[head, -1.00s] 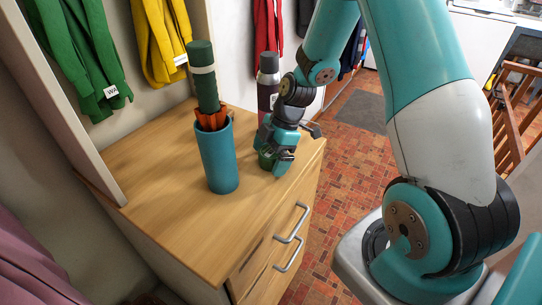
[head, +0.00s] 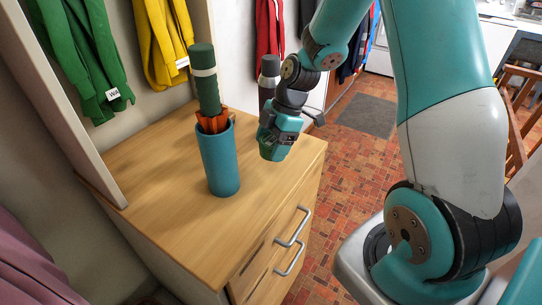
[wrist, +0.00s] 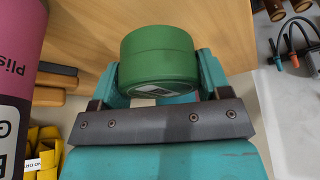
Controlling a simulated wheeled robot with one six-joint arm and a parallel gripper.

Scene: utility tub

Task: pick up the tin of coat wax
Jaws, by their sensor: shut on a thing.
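The tin of coat wax is a short, round green tin (wrist: 160,55) in the wrist view, held between my two teal fingers. It also shows in the head view (head: 267,151), partly hidden by the fingers. My gripper (head: 272,148) is shut on the tin's sides and holds it above the right part of the wooden dresser top. The tin looks slightly tilted in the wrist view, with part of a pale label showing on its face.
A blue cylindrical holder (head: 219,163) with a green-topped umbrella (head: 205,85) stands left of my gripper on the dresser (head: 170,200). A dark bottle (head: 268,72) stands behind my gripper. A pink bottle (wrist: 18,60) fills the wrist view's left edge. The dresser's front top is clear.

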